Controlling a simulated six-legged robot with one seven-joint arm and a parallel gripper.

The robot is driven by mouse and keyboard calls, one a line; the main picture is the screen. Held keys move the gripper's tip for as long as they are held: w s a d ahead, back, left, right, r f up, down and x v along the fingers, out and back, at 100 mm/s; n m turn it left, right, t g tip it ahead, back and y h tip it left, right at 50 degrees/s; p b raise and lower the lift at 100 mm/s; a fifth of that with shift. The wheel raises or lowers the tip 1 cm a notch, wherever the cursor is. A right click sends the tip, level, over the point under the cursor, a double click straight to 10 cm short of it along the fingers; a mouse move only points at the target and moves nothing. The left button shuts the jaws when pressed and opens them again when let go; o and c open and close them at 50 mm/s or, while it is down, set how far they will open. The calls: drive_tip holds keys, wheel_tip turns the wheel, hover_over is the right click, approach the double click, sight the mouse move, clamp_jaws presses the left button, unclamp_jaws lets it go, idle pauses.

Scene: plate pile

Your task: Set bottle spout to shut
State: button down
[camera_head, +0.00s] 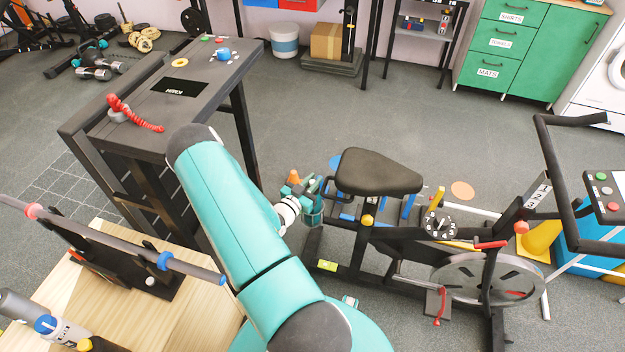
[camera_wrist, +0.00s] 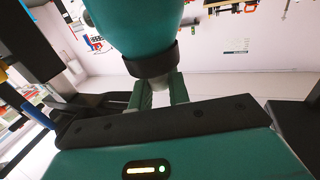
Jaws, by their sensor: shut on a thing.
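A teal bottle (camera_head: 313,213) stands upright beside the exercise bike's frame in the head view, below and left of the saddle. In the wrist view the bottle (camera_wrist: 138,22) looms large at the top, with a dark collar (camera_wrist: 150,66) at its narrow end. My gripper (camera_wrist: 160,90) is shut at that end, its two teal fingers on either side of a small greyish part, seemingly the spout. The fingers largely hide it, so its setting cannot be told. In the head view my gripper (camera_head: 303,188) is small and partly merges with the bottle top.
The bike saddle (camera_head: 378,172) is close to the right of my gripper. A dark bench (camera_head: 215,95) stands behind my arm at the left. A wooden table (camera_head: 190,300) with a bar rack is at the front left. Open floor lies behind the bike.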

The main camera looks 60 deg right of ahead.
drive_tip(key=shift+f, duration=0.15)
drive_tip(key=c, duration=1.3)
unclamp_jaws()
drive_tip(key=a, duration=0.4)
drive_tip(key=w+a, duration=0.1)
drive_tip(key=a, duration=0.4)
drive_tip(key=w+a, duration=0.1)
drive_tip(key=a, duration=0.3)
drive_tip(key=shift+a, duration=0.35)
